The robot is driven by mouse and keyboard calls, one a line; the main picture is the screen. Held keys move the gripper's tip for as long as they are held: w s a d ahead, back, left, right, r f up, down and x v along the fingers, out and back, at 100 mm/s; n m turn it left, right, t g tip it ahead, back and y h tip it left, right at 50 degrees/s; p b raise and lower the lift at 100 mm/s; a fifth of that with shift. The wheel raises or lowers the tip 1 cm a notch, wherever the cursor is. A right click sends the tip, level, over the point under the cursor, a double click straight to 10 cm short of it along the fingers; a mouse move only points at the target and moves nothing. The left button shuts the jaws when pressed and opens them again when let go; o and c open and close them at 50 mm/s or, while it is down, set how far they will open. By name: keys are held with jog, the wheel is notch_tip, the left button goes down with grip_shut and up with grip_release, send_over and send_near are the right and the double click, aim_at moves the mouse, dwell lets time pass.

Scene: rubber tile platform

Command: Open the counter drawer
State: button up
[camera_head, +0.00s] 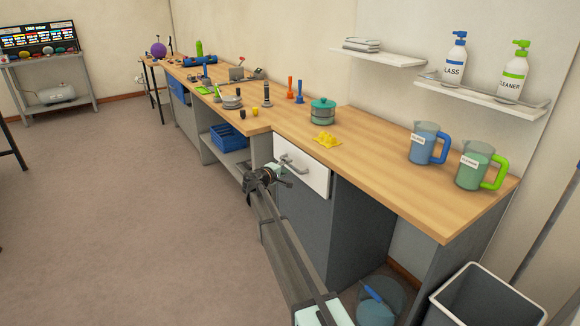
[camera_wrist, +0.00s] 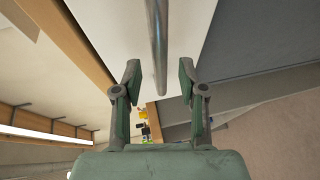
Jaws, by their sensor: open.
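The counter drawer (camera_head: 315,178) has a white front under the wooden worktop, and it looks closed. Its grey metal bar handle (camera_head: 293,164) sticks out from the front. In the wrist view the handle (camera_wrist: 157,45) runs between and just beyond my fingertips, in front of the white drawer front (camera_wrist: 115,40). My gripper (camera_wrist: 160,75) is open, with one finger on each side of the handle's line, and holds nothing. In the head view my gripper (camera_head: 272,174) is close to the handle; I cannot tell whether they touch.
The wooden counter (camera_head: 375,160) carries a yellow object (camera_head: 325,140), a green pot (camera_head: 323,110) and two jugs (camera_head: 424,143). A grey bin (camera_head: 485,300) stands at the lower right. Open floor (camera_head: 130,200) lies left of the counter.

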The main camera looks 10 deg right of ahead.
aim_at(290, 165)
jog(key=shift+x, duration=1.55)
grip_shut()
jog(key=shift+s, duration=0.1)
